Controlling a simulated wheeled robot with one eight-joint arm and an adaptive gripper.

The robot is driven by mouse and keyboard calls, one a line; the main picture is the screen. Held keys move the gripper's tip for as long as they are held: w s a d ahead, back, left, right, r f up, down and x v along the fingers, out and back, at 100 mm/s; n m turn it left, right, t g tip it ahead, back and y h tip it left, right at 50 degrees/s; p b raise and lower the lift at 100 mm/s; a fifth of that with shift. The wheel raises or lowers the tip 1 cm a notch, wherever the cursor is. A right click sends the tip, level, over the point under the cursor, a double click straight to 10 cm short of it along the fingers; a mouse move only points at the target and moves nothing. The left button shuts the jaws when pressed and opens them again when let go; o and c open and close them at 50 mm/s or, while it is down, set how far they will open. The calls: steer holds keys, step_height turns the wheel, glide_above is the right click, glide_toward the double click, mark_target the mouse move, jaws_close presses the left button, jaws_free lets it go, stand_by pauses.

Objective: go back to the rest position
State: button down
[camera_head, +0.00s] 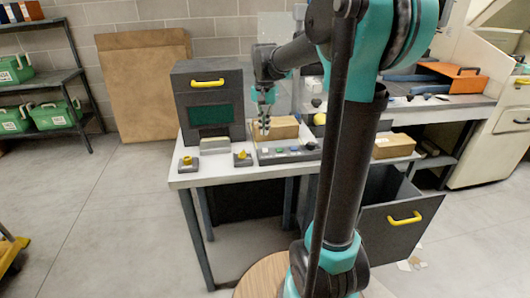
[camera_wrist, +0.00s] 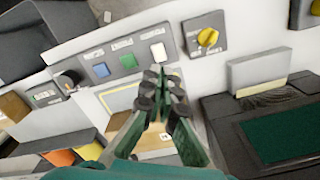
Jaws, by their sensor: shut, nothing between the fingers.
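My gripper (camera_head: 265,127) is above the white table (camera_head: 180,178), over the back edge of a grey button panel (camera_head: 292,155) and in front of a brown carton (camera_head: 285,126). It points downward and holds nothing. In the wrist view, the two fingers of my gripper (camera_wrist: 158,78) meet at their tips. My arm runs from the bottom centre of the head view up and over to the left.
A dark cabinet (camera_head: 207,82) with a yellow handle stands left of the gripper. Yellow-knobbed boxes (camera_head: 242,158) (camera_head: 188,164) sit on the front edge. An open grey drawer (camera_head: 385,225) juts out at the lower right.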

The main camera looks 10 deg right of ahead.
steer(key=shift+r, duration=0.2)
steer(key=shift+f, duration=0.1)
steer(key=s+d+f+n+t, duration=0.2)
steer(key=s+f+n, duration=0.1)
steer(key=s+f, duration=0.5)
steer(key=s+d+f+n+t, duration=0.2)
steer(key=s+f, duration=0.7)
steer(key=s, duration=0.5)
steer(key=shift+f+n, duration=0.15)
steer(key=shift+n, duration=0.35)
steer(key=shift+w, duration=0.1)
